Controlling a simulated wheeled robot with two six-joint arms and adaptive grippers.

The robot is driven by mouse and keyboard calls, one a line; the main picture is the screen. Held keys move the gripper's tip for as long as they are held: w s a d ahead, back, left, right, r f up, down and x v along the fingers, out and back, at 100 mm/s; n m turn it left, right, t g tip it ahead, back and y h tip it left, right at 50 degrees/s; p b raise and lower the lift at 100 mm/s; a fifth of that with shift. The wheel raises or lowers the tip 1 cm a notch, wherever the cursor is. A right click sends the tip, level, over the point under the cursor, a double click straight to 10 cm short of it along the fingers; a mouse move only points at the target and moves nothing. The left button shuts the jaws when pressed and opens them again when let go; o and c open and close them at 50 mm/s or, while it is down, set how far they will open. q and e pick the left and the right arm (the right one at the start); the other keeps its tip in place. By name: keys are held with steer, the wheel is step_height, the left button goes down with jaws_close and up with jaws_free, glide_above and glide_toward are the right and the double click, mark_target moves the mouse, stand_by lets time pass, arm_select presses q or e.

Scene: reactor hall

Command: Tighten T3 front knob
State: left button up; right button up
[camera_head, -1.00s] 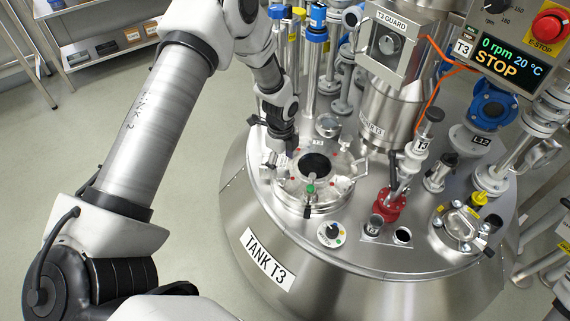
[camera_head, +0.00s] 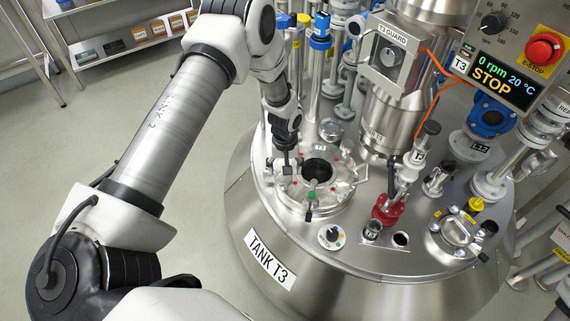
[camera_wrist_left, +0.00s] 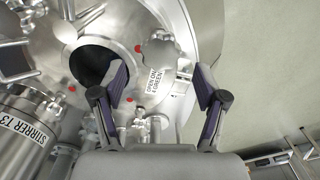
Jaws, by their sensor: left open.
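The T3 tank lid (camera_head: 335,200) has a round manway with a dark round opening or window (camera_head: 317,169), metal clamps and small red dots around it. At its front edge stands a green-topped part with a dark end (camera_head: 311,196). My left gripper (camera_head: 288,166) points down over the left side of the manway. In the wrist view its two fingers (camera_wrist_left: 160,84) are apart, with a silver lobed knob (camera_wrist_left: 158,53) seen beyond and between them; contact is not visible. I cannot tell which is the front knob. My right gripper is out of view.
A red-based fitting (camera_head: 387,210) and small ports stand right of the manway. The stirrer column (camera_head: 378,125) rises behind it. A control panel (camera_head: 505,70) reads 0 rpm, 20 °C, STOP. Floor on the left is clear.

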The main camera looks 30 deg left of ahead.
mark_target(285, 178)
arm_select(q)
steer(key=n+p, duration=0.2)
steer(key=n, duration=0.1)
steer(key=r+n+p, duration=0.1)
steer(key=n+p, duration=0.2)
steer(key=shift+s, duration=0.1)
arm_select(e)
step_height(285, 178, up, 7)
arm_select(q)
steer(key=shift+n, duration=0.3)
step_height(285, 178, down, 6)
steer(key=b, duration=0.4)
steer(key=shift+f+b, duration=0.2)
steer(key=shift+b, duration=0.1)
steer(key=shift+f, duration=0.35)
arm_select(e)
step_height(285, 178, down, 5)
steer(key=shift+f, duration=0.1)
arm_select(q)
steer(key=shift+r, duration=0.1)
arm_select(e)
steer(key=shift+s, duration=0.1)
